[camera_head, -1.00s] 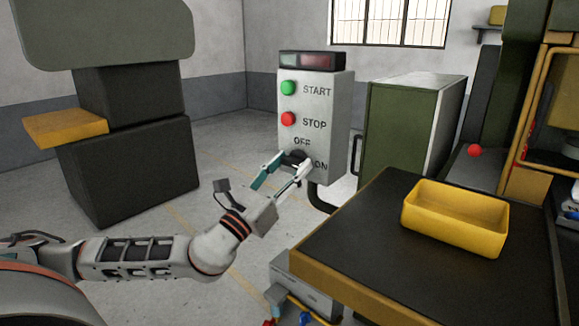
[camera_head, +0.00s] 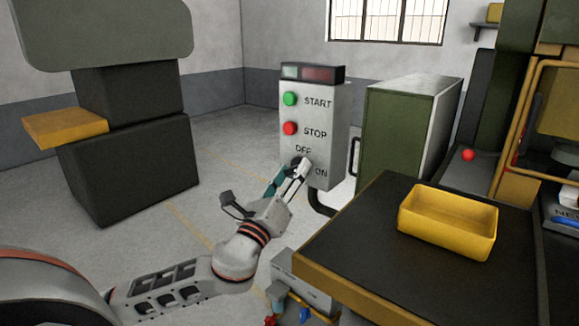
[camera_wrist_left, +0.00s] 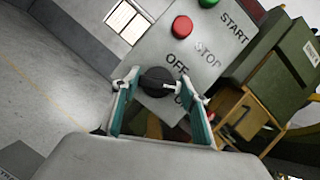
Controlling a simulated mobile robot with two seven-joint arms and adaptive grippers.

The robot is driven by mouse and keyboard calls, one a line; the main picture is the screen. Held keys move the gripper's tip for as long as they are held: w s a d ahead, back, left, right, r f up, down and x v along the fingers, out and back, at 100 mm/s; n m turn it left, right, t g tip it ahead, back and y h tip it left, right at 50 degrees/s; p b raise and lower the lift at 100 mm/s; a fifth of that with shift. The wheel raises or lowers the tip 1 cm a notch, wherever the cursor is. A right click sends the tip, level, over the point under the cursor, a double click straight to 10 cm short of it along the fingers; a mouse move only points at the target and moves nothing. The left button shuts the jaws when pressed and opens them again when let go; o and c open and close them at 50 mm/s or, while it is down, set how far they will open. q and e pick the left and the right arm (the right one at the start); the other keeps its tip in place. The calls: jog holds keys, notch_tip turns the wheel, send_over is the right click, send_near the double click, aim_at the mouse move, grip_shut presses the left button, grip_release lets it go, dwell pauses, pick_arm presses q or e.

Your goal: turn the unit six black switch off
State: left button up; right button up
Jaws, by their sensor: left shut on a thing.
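The grey control box (camera_head: 322,160) stands left of the green cabinet, with a green START button (camera_head: 290,99) and a red STOP button (camera_head: 290,129). Below them is the black switch (camera_wrist_left: 155,80), a round knob between the words OFF and ON. In the left wrist view a white mark on the knob points right, between the two words. My left gripper (camera_head: 290,172) is shut on the black switch, with its teal-lined fingers (camera_wrist_left: 159,84) on either side of it. In the head view the fingers partly hide the knob. My right gripper is not in view.
A dark-topped table with a yellow edge (camera_head: 370,275) is at the front right and holds a yellow bin (camera_head: 447,238). A green cabinet (camera_head: 395,130) stands right of the box. Dark blocks (camera_head: 130,165) stand at the left, with open floor between.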

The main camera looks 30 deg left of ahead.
pick_arm(q)
jog(key=shift+r+n+y+p, duration=0.3)
jog(key=shift+n+y+p, duration=0.1)
jog(key=shift+n, duration=0.4)
jog(key=n+g+y+p, duration=0.1)
jog(key=n+p, duration=0.2)
jog(key=n+g+y+p, duration=0.1)
jog(key=n+p, duration=0.1)
jog(key=n, duration=0.1)
jog(key=shift+n+p, duration=0.3)
jog(key=shift+p, duration=0.1)
jog(key=shift+n+g+p, duration=0.35)
jog(key=shift+n+g, duration=0.05)
jog(key=shift+n, duration=0.1)
jog(key=shift+f+n+g+p, duration=0.1)
jog(key=shift+n+g+p, duration=0.4)
jog(key=shift+n, duration=1)
jog(key=shift+f+n+g, duration=0.1)
jog(key=shift+n+g, duration=0.2)
jog(key=shift+n, duration=0.4)
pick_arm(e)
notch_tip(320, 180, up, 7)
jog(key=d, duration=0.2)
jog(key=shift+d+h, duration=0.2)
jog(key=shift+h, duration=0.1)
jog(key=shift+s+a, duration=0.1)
